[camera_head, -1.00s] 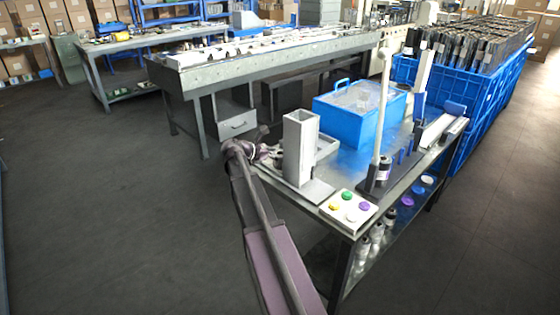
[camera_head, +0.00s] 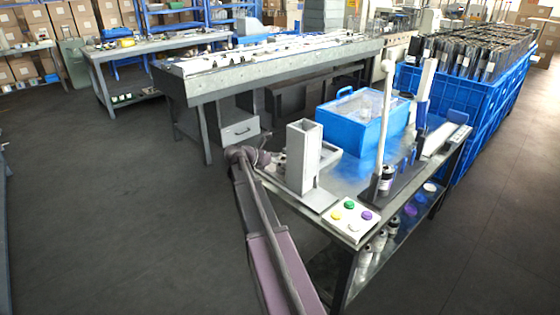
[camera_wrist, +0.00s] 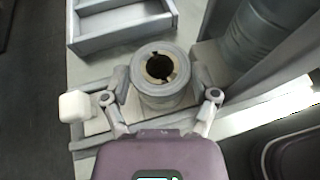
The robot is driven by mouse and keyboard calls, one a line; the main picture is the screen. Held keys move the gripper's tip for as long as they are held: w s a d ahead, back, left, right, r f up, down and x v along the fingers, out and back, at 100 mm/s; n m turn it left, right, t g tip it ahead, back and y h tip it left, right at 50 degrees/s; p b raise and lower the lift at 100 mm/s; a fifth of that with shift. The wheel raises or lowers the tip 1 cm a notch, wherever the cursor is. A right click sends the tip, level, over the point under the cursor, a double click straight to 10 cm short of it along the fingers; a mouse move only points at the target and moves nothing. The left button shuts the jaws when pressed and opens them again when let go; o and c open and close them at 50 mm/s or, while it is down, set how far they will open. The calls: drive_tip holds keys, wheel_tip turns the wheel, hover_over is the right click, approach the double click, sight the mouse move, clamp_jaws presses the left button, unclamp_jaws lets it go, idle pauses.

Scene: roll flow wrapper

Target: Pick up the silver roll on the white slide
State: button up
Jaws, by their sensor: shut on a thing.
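The silver roll (camera_wrist: 160,72), a ring-ended cylinder with a dark hollow core, stands between my fingers in the wrist view. My gripper (camera_wrist: 162,90) is shut on it, one finger on each side. A pale surface (camera_wrist: 100,70) shows beneath and beside the roll; I cannot tell whether it is the white slide or whether the roll still touches it. In the head view, my gripper (camera_head: 270,158) is at the table's left edge, beside a tall grey column (camera_head: 303,155). The roll cannot be made out there.
A pale open tray (camera_wrist: 122,20) lies beyond the roll. A dark grey cylinder (camera_wrist: 265,40) stands close on the right. On the table are a blue box (camera_head: 350,125), a post stand (camera_head: 385,180) and a button panel (camera_head: 351,220). Floor to the left is clear.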

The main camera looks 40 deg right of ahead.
sight(280, 159)
drive_tip(key=shift+r+p, duration=4.05)
drive_tip(key=shift+r, duration=0.3)
drive_tip(key=shift+w, duration=0.1)
